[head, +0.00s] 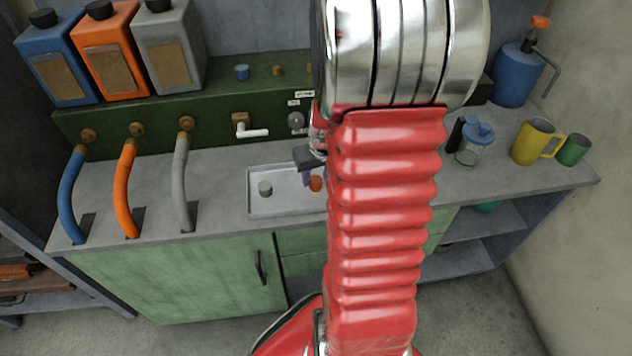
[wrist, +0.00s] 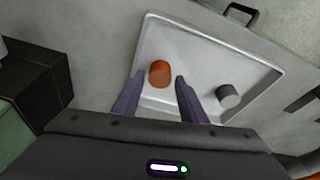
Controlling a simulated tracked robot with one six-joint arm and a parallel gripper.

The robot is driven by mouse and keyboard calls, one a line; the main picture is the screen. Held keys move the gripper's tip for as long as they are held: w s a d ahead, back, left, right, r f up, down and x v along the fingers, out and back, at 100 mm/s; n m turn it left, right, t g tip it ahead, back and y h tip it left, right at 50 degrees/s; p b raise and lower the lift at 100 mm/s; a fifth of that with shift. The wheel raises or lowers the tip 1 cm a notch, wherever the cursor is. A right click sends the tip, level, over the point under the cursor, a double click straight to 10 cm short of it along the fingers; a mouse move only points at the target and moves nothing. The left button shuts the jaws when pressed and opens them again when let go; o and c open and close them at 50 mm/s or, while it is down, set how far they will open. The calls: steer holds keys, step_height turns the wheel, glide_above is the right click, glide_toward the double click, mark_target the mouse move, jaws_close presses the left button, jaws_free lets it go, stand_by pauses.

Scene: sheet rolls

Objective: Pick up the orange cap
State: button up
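The orange cap (wrist: 160,74) is a small short cylinder in a shallow white tray (wrist: 205,60). In the head view the cap (head: 316,183) shows beside my arm, at the right of the visible part of the tray (head: 290,205). My gripper (wrist: 158,80) is open, with its two purple fingers apart. In the wrist view the fingertips appear on either side of the cap's lower part; I cannot tell whether they touch it. In the head view my gripper (head: 306,178) is over the tray, partly hidden by my red arm.
A grey cap (wrist: 228,96) lies in the same tray, apart from the orange one. A dark box-like object (wrist: 35,85) is at the left of the wrist view. A glass jar (head: 468,150) and a yellow mug (head: 533,142) stand farther right on the counter.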

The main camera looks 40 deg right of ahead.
mark_target(317, 181)
steer(key=shift+w+f, duration=0.15)
steer(key=shift+f, duration=0.25)
steer(key=shift+c, duration=0.5)
steer(key=c, duration=0.7)
step_height(317, 181, up, 10)
stand_by(0.4)
stand_by(0.4)
